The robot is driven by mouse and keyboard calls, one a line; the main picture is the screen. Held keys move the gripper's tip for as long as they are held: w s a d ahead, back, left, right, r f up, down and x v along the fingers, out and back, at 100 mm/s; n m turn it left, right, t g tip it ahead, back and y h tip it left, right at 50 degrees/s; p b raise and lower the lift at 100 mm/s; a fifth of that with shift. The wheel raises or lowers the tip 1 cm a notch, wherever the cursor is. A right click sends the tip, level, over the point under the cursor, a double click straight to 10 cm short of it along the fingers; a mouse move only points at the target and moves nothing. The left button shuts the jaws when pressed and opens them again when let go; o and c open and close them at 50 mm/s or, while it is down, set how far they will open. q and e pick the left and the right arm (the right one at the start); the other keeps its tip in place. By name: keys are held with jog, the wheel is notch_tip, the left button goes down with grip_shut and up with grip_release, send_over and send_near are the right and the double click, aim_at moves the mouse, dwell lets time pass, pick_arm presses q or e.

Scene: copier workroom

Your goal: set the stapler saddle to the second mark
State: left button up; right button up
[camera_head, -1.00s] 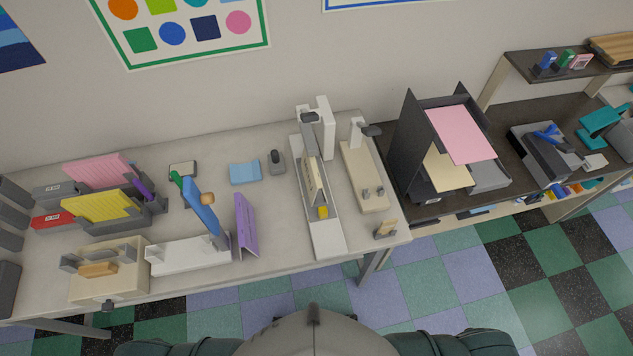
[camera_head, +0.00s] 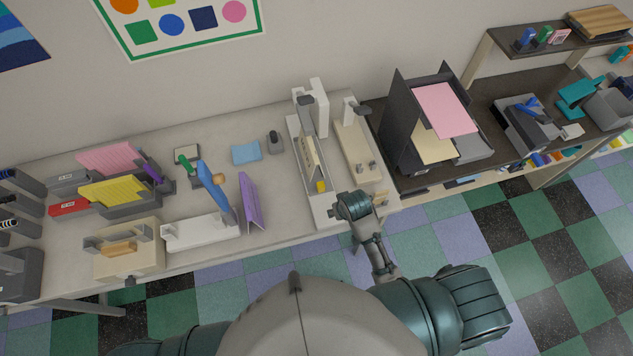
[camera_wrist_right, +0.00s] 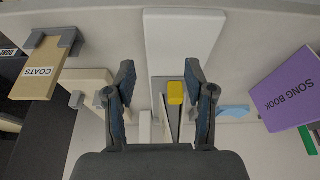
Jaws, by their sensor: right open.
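The stapler is a long white unit on the table, with a white base (camera_head: 321,208), a grey rail and a tall white block at its back end. A tan, ridge-like piece (camera_head: 310,160) lies along the rail; I cannot tell whether it is the saddle. A small yellow block (camera_head: 320,186) sits near its front end. No marks can be read. My right gripper (camera_head: 350,204) is by the front end of the base. In the right wrist view my right gripper (camera_wrist_right: 160,78) is open and empty, with the yellow block (camera_wrist_right: 175,92) showing between its fingers. My left gripper is out of view.
A beige stand with knobs (camera_head: 356,150) is close on the stapler's right. A tag reading COATS (camera_wrist_right: 34,80) is at the table's front edge. A purple song book (camera_head: 250,203) stands to the left. A dark paper tray (camera_head: 405,115) is at the right.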

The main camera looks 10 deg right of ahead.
send_near(321, 183)
jog(key=s+v, duration=0.1)
jog(key=v, duration=0.5)
jog(key=shift+m+t, duration=0.3)
jog(key=x, duration=1.6)
jog(key=shift+w+p, duration=0.1)
jog(key=shift+p, duration=0.3)
jog(key=shift+w+a+f, duration=0.25)
jog(key=shift+f, duration=0.3)
jog(key=shift+d, duration=0.2)
grip_shut()
